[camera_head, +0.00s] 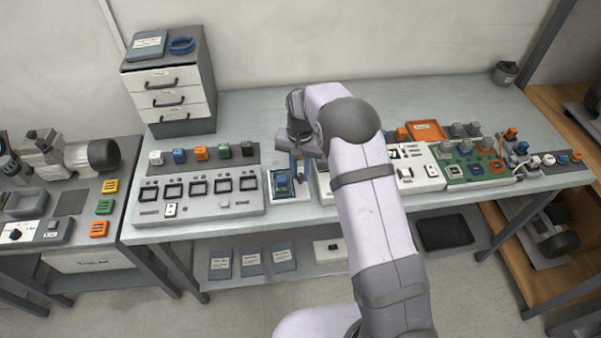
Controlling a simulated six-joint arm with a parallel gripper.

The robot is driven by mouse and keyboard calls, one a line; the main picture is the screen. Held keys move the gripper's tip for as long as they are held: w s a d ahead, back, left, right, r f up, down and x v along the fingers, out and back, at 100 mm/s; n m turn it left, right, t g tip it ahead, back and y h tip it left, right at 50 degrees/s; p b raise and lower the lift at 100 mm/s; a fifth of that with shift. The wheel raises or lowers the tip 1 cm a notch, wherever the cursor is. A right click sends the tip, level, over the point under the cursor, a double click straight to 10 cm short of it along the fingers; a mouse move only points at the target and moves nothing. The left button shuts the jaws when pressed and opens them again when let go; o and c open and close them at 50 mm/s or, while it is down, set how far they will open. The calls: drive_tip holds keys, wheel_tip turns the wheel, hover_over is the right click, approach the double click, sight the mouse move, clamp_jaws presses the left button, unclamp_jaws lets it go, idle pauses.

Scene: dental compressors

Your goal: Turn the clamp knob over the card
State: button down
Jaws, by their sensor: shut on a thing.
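A small card (282,187), blue with a green part, lies in a pale fixture (287,217) near the front middle of the table. My gripper (301,172) points down just above and right of the card in the picture. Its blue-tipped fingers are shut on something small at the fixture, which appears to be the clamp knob. The knob itself is hidden by the fingers and my arm, so I cannot tell how far it is turned. My arm also covers the area right of the fixture.
A grey panel (197,209) with several dark windows sits left of the fixture, with coloured blocks behind it. A green board (467,168) and orange tray (426,131) lie to the right. A drawer cabinet (168,80) stands at the back left. The back middle is clear.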

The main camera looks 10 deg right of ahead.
sight(301, 176)
drive_tip(key=n, duration=0.3)
drive_tip(key=shift+n+b, duration=0.3)
drive_tip(key=shift+b, duration=0.05)
drive_tip(key=shift+n, duration=1.9)
drive_tip(key=c, duration=1.6)
unclamp_jaws()
drive_tip(key=shift+r+b, duration=0.15)
drive_tip(key=shift+b, duration=0.2)
drive_tip(key=shift+r+b, duration=1.1)
drive_tip(key=shift+r, duration=2.5)
